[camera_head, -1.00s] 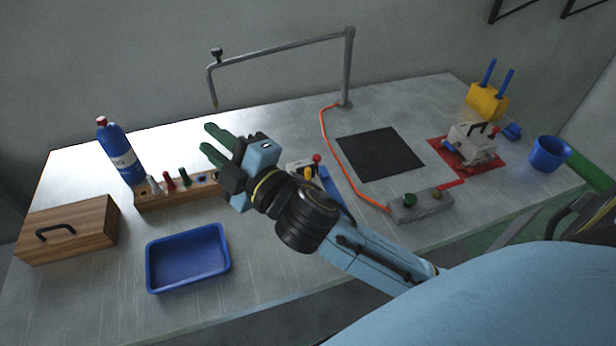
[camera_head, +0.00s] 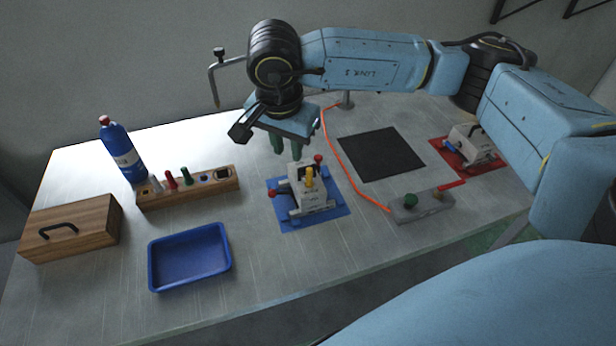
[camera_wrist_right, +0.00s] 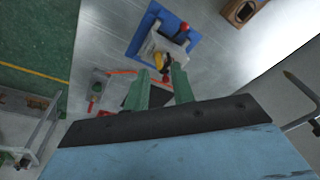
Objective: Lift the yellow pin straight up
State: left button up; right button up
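The yellow pin (camera_head: 309,176) stands upright in a light grey mold block (camera_head: 303,203) on a blue mat (camera_head: 335,212). It also shows in the right wrist view (camera_wrist_right: 160,62), just beyond and between the fingertips. My right gripper (camera_head: 287,149) points down, with its green fingers apart and empty. It is above and behind the mold, slightly left of the pin in the head view. The fingers (camera_wrist_right: 160,74) also show spread in the right wrist view. My left gripper is not in view.
A wooden rack (camera_head: 215,190) with colored pegs, a blue tray (camera_head: 190,287), a wooden box (camera_head: 85,230) and a blue bottle (camera_head: 120,150) stand left. A grey control box (camera_head: 420,208) and black pad (camera_head: 380,155) are right.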

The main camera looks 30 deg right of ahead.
jog(key=d+h, duration=0.2)
jog(key=d, duration=0.1)
send_over(309, 169)
jog(key=s+a, duration=0.2)
notch_tip(309, 169, down, 6)
jog(key=shift+y, duration=0.3)
jog(key=shift+w+p+x, duration=0.25)
jog(key=shift+p+x, duration=0.15)
jog(key=shift+x, duration=1)
jog(key=shift+w+p+x, duration=0.2)
jog(key=shift+p+x, duration=0.2)
jog(key=shift+x, duration=1)
jog(key=shift+r, duration=0.1)
grip_shut()
